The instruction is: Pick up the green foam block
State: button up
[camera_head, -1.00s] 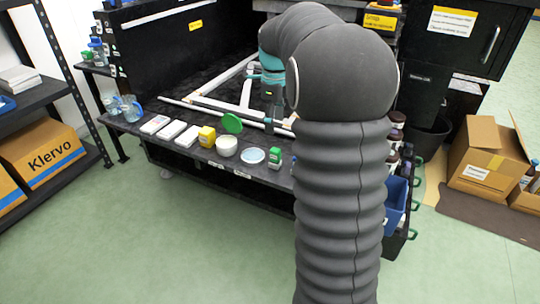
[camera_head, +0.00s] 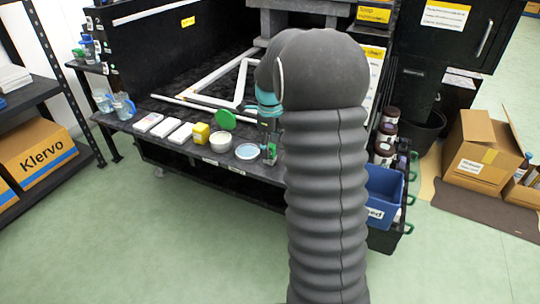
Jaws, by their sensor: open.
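The green foam block (camera_head: 269,157) is near the front edge of the dark workbench (camera_head: 195,152), just right of a round dish with pale blue contents. Only part of it shows, low under my gripper. My gripper (camera_head: 268,146) points down at the block, and its fingers are small and dark here. It is open. I cannot tell whether the fingers are around the block or just above it. My grey arm covers the bench to the right of the block.
Left of the block stand the pale blue dish (camera_head: 254,151), a white tub (camera_head: 221,142), a green disc (camera_head: 225,119), a yellow block (camera_head: 201,133) and white boxes (camera_head: 181,133). White rails (camera_head: 213,102) lie behind. A blue bin (camera_head: 383,190) hangs at right.

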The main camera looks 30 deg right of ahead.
jog(key=shift+f, duration=1.55)
jog(key=c, duration=1)
jog(key=shift+r, duration=0.1)
jog(key=shift+r, duration=0.5)
jog(key=r, duration=0.3)
jog(key=shift+s+d+r, duration=0.15)
jog(key=shift+d+r, duration=0.05)
jog(key=shift+r, duration=0.05)
jog(key=s+d+r, duration=0.4)
jog(key=s+d, duration=0.1)
jog(key=s+d+r, duration=0.2)
jog(key=d, duration=0.1)
jog(key=shift+s+d+r+p, duration=0.2)
jog(key=shift+d+p, duration=0.05)
jog(key=shift+p, duration=0.05)
